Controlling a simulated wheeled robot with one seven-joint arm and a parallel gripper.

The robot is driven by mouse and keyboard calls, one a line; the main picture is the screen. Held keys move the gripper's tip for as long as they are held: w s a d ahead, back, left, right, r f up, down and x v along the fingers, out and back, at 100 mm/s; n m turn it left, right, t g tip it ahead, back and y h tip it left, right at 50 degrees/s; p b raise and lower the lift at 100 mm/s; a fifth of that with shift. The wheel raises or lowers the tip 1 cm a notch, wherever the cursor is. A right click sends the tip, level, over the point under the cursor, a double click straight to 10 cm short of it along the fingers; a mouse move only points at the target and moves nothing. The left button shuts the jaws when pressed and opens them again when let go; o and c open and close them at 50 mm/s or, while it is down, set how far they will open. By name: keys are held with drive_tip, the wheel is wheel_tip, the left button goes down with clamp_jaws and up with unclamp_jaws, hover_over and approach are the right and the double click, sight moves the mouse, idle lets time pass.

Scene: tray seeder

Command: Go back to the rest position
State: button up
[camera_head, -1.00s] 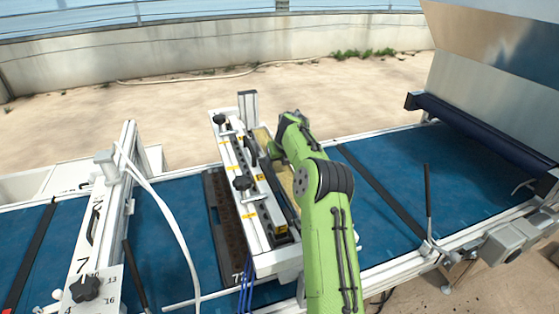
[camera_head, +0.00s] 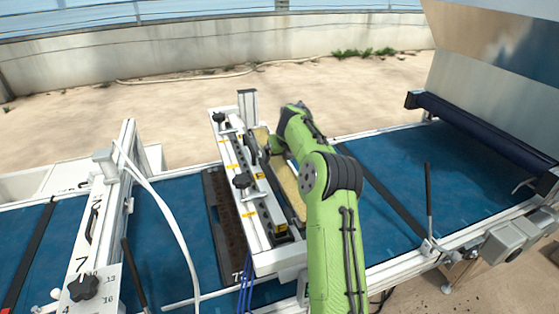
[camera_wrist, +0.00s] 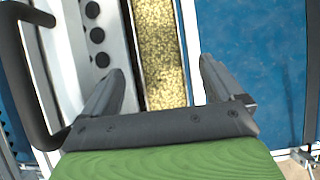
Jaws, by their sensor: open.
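My green arm reaches over the seeder from the bottom of the head view, and its gripper end is hidden behind the arm and the seeder head there. In the wrist view my gripper (camera_wrist: 160,80) is open and empty. Its two dark fingers point toward a narrow trough of yellow seed (camera_wrist: 160,50), which lies beyond and between them. The trough also shows in the head view (camera_head: 289,189), beside the white seeder head (camera_head: 262,240). A black handle (camera_wrist: 30,70) is at the left in the wrist view.
A blue conveyor belt (camera_head: 385,215) runs left to right under the seeder. A dark seed tray (camera_head: 225,225) lies on it. A white frame with a black knob (camera_head: 84,288) stands at the left. A metal hopper with a dark roller (camera_head: 480,125) is at the right.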

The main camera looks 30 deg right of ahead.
drive_tip(key=v, duration=1.3)
drive_tip(key=s+a+r+n+h, duration=0.1)
drive_tip(key=s+a+r+n, duration=0.2)
drive_tip(key=s+a+n, duration=0.5)
drive_tip(key=s+a+r+n, duration=0.3)
drive_tip(key=s+a+n, duration=0.1)
drive_tip(key=a+n, duration=0.75)
drive_tip(key=s+a+f+n+y, duration=0.1)
drive_tip(key=s+a+f+n, duration=0.1)
drive_tip(key=s+n, duration=0.4)
drive_tip(key=s+a+f+n, duration=0.2)
drive_tip(key=s+f+n, duration=0.2)
drive_tip(key=s+n, duration=0.3)
drive_tip(key=s+a+f+n+y, duration=0.1)
drive_tip(key=s+a+f+n, duration=0.2)
drive_tip(key=s+n, duration=0.3)
drive_tip(key=shift+s+y, duration=0.3)
drive_tip(key=shift+s, duration=0.55)
drive_tip(key=shift+n, duration=0.25)
